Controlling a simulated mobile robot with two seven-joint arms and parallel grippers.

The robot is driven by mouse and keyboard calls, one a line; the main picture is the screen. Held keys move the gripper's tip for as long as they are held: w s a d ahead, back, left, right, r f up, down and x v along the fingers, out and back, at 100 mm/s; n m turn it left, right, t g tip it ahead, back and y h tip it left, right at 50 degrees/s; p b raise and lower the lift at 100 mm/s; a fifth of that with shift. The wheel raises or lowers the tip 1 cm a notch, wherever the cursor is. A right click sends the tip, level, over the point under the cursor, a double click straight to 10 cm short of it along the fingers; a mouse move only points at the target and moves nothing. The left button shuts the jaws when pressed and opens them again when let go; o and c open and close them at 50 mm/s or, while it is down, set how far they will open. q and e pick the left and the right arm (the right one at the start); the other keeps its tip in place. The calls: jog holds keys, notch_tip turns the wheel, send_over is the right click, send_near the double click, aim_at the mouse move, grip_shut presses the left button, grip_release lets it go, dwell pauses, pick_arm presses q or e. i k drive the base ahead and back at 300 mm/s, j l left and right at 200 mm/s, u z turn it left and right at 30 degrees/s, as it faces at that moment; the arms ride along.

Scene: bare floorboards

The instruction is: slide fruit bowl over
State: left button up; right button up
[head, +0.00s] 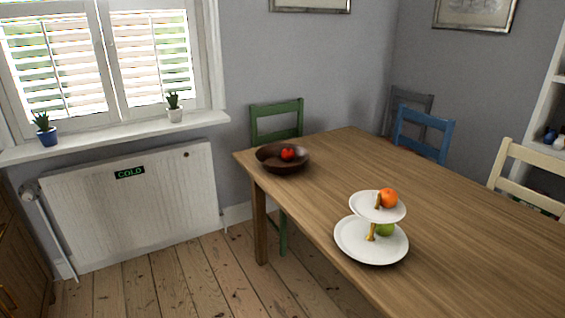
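A dark brown fruit bowl (270,164) stands on the wooden table (330,180) near its far left corner. A red fruit (288,154) lies in the bowl; the bowl's far inside is partly hard to make out. A white two-tier stand (350,240) is on the table nearer to me, to the right of the bowl. An orange (388,198) sits on its upper plate and a green fruit (385,229) on its lower plate. Neither of my grippers is in view.
A green chair (276,107) stands behind the table's far left end. A blue chair (425,117), a grey chair (411,98) and a cream chair (530,158) are along the far right side. Tabletop between bowl and stand is clear. Floorboards (190,280) at left are bare before the radiator (130,215).

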aim_at(270, 157)
jog(key=z, duration=0.4)
jog(key=i+j+z, duration=0.1)
jog(key=z, duration=0.35)
jog(key=j+z, duration=0.2)
jog(key=z, duration=0.2)
jog(key=j+z, duration=0.25)
jog(key=i+j+z, duration=0.1)
jog(key=j+z, duration=0.2)
jog(key=j, duration=0.15)
jog(key=j+z, duration=0.2)
jog(key=j, duration=0.3)
jog(key=j+z, duration=0.15)
jog(key=j, duration=0.35)
jog(key=k+j+z, duration=0.2)
jog(key=j, duration=0.9)
jog(key=k+j, duration=0.15)
jog(key=j, duration=1.1)
jog(key=k+j+z, duration=0.1)
jog(key=j, duration=0.5)
